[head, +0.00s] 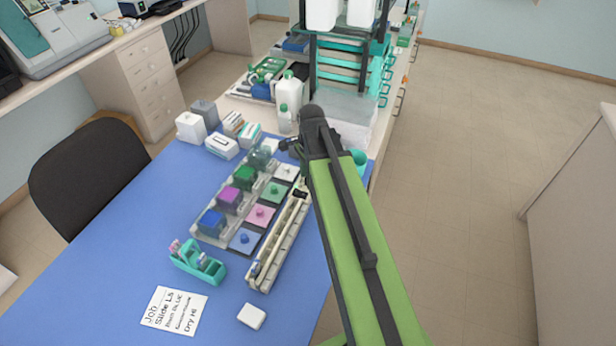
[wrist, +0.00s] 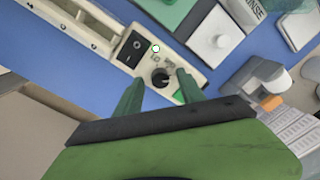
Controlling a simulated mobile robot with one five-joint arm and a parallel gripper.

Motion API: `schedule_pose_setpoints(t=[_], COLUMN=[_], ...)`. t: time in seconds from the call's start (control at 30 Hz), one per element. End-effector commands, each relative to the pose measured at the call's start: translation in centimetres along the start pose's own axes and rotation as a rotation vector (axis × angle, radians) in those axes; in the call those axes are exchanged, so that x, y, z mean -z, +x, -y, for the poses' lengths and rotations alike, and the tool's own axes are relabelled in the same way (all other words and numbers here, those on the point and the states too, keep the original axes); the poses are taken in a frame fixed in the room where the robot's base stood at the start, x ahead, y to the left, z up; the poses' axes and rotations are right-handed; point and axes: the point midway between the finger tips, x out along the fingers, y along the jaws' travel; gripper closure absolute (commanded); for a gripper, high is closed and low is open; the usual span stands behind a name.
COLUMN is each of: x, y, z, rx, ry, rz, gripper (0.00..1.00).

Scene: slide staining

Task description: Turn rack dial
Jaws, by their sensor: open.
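The rack is a long cream unit (head: 277,243) along the right edge of the blue table in the head view. Its control end shows in the wrist view as a cream panel (wrist: 147,58) with a black rocker switch (wrist: 130,46), a small round light or button (wrist: 155,48) and a round black dial (wrist: 160,77). My gripper (wrist: 158,80) is open, its two green fingers on either side of the dial. I cannot tell whether they touch it. In the head view my gripper (head: 291,148) is over the far end of the rack, and I cannot make out the dial there.
Staining jars with blue (head: 212,221), purple and green contents stand left of the rack, with coloured lids (head: 245,239) beside them. A teal dispenser (head: 198,262), a paper note (head: 174,310) and a white block (head: 251,316) lie nearer. White bottles (head: 290,90) stand beyond.

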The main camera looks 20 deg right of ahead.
Motion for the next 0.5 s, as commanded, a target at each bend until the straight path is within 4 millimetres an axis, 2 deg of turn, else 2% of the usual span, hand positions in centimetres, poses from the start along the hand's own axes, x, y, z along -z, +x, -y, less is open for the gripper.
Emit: schedule_pose_setpoints(t=[0.27, 0.37, 0.5], x=[0.0, 0.0, 0.0], y=[-0.9, -2.3, -5.2], z=[0.0, 0.0, 0.0], rx=[0.0, 0.0, 0.0], ry=[-0.001, -0.001, -0.001], rz=[0.0, 0.0, 0.0], gripper=[0.54, 0.54, 0.54])
